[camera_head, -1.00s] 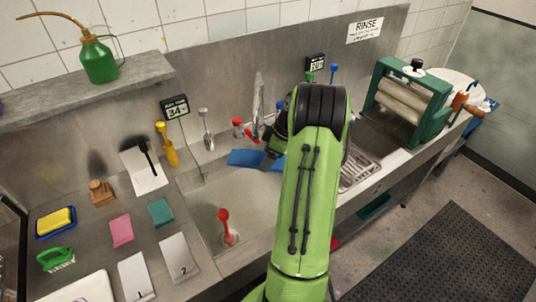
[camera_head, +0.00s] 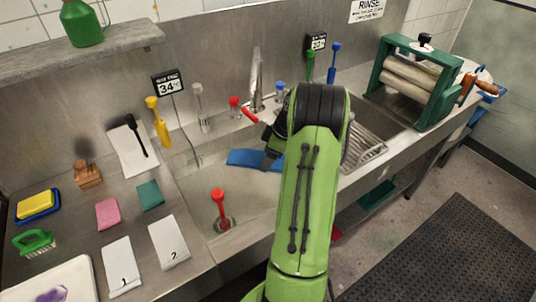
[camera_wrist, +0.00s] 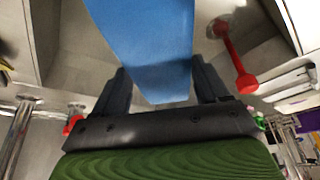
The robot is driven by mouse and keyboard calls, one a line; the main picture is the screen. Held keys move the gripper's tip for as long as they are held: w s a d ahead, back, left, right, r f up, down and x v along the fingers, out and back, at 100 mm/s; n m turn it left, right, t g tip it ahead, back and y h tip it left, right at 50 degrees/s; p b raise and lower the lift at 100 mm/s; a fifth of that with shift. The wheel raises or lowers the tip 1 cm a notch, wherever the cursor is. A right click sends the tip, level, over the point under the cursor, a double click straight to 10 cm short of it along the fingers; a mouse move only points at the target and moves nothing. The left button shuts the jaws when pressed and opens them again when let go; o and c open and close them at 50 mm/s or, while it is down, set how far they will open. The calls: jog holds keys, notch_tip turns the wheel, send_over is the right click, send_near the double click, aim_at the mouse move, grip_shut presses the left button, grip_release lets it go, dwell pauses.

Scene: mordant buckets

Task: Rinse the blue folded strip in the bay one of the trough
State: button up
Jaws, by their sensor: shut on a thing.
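The blue folded strip (camera_head: 253,158) is seen over the left basin of the trough (camera_head: 190,190) in the head view. My gripper (camera_wrist: 160,85) is shut on it in the wrist view, with a dark finger on each side of the strip (camera_wrist: 145,30), which extends away from the jaws. In the head view my arm covers most of the gripper. A red-handled plug (camera_head: 219,208) stands on the basin floor, in front of and left of the strip. I cannot tell whether the strip touches water or the basin.
A tap (camera_head: 257,80) and a red lever (camera_head: 241,108) are behind the strip. A yellow-handled tool (camera_head: 157,121) leans left of them. Cards, sponges and brushes lie on the left drainboard. A green wringer (camera_head: 425,85) stands at the right, beyond a rack (camera_head: 368,148).

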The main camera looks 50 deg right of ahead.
notch_tip(320, 180, down, 14)
jog(key=b, duration=0.9)
